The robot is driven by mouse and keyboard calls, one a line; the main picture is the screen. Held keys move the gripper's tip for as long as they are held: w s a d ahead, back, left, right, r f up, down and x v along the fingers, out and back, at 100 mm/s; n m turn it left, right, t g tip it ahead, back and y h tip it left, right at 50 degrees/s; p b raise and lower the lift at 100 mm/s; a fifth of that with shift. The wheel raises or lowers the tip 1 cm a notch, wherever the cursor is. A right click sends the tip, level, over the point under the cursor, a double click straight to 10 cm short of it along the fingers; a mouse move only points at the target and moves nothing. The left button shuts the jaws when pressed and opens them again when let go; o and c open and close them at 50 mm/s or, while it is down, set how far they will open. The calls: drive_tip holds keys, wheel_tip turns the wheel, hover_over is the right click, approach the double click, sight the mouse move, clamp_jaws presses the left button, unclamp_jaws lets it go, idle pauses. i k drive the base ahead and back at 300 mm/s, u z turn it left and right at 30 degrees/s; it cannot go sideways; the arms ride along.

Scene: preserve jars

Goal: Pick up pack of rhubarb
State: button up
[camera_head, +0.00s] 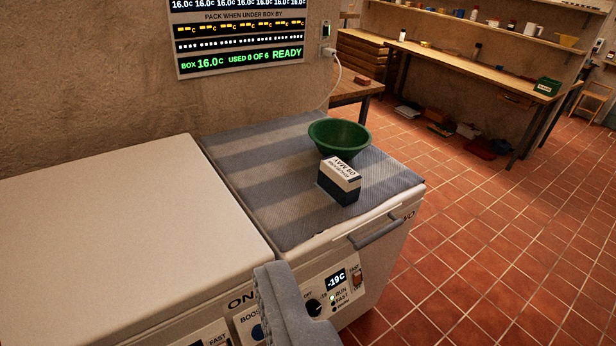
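I see no pack that I can identify as rhubarb. A small dark blue box with a white printed top (339,181) stands on a grey striped cloth (255,190) over the right lid of a white chest freezer. I cannot read its print clearly. A green bowl (340,136) sits just behind the box. Part of my grey gripper (290,304) shows at the bottom, in front of the freezer's control panel, below and apart from the box. I see nothing held in it, and its opening is not clear.
The white left lid (110,215) is closed and bare. A display panel (240,38) on the wall reads BOX 16.0C, USED 0 OF 6, READY. The freezer panel shows -19C. A handle (376,233) juts from the front edge. Open tiled floor (480,260) lies right, with a workbench (450,70) behind.

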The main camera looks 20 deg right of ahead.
sight(338, 181)
drive_tip(key=z, duration=2.6)
drive_tip(key=i, duration=1.05)
drive_tip(key=u, duration=2)
